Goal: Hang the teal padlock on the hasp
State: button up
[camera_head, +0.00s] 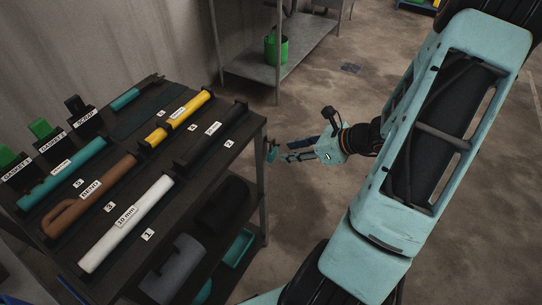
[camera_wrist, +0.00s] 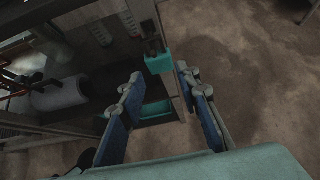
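The teal padlock (camera_wrist: 158,63) shows in the wrist view as a teal block with a dark part above it, at the corner of the dark rack. In the head view a small teal shape (camera_head: 271,153) at the rack's right leg appears to be the same padlock. The dark part (camera_wrist: 151,45) may be its shackle or the hasp; I cannot tell them apart, nor whether the shackle passes through. My gripper (camera_head: 298,150) is open beside the leg. In the wrist view its blue-grey fingers (camera_wrist: 163,80) are spread, with the padlock just beyond the tips, apparently untouched.
The rack's top (camera_head: 120,190) carries labelled tubes: white (camera_head: 125,222), brown (camera_head: 90,195), teal (camera_head: 62,174), yellow (camera_head: 176,118) and black (camera_head: 212,132). A teal tray (camera_head: 238,248) and a grey roll (camera_head: 173,268) lie below. Floor right of the rack is free.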

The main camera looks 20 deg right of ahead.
aim_at(275, 154)
jog(key=b+x, duration=0.3)
jog(key=x, duration=0.3)
jog(key=shift+f+b, duration=0.15)
jog(key=shift+b, duration=0.25)
jog(key=shift+b+x, duration=0.5)
jog(key=shift+x, duration=0.35)
jog(key=shift+a, duration=0.1)
grip_shut()
